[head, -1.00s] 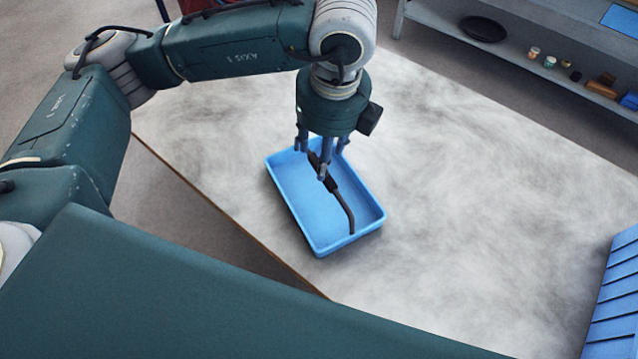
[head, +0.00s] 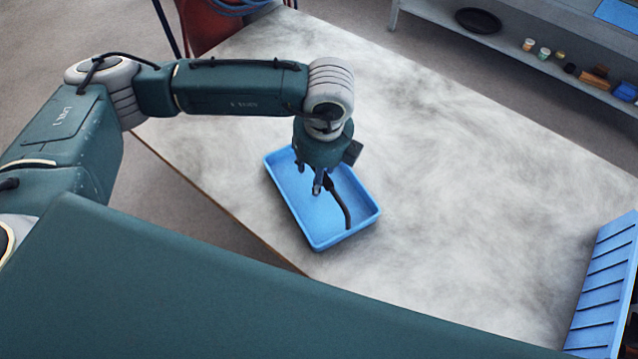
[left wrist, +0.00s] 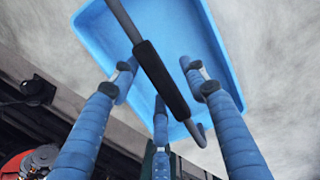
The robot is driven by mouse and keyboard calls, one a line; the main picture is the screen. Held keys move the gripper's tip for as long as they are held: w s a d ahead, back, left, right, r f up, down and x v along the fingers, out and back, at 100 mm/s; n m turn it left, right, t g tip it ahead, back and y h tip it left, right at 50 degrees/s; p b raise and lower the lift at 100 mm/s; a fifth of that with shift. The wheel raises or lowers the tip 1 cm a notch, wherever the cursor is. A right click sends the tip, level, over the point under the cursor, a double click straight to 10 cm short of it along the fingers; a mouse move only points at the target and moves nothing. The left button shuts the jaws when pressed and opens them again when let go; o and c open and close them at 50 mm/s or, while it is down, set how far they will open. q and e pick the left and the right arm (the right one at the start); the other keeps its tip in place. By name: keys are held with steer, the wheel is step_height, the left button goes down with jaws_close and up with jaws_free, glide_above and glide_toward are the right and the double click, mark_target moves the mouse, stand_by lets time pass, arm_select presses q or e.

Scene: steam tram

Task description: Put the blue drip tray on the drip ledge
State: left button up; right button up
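The blue drip tray (head: 292,212), a shallow rectangular tray with a raised rim, lies on the grey table near its left edge. It also shows in the left wrist view (left wrist: 92,38). A dark bent bar with a black grip (left wrist: 160,80) lies across the tray; in the head view it shows as a dark bent tool (head: 343,208). My left gripper (head: 315,180) points down over the tray. In the left wrist view its blue fingers (left wrist: 160,95) are spread, with the grip between them. I cannot tell whether any finger touches it. I cannot make out the drip ledge. My right gripper is not in view.
A blue ribbed object (head: 606,285) stands at the right edge. A shelf unit (head: 575,75) at the back holds a black dish (head: 478,20) and several small items. The table (head: 470,190) is bare between the tray and the ribbed object.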

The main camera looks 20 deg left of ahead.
arm_select(q)
jaws_close()
steer(key=shift+r, duration=0.1)
steer(key=shift+r, duration=0.1)
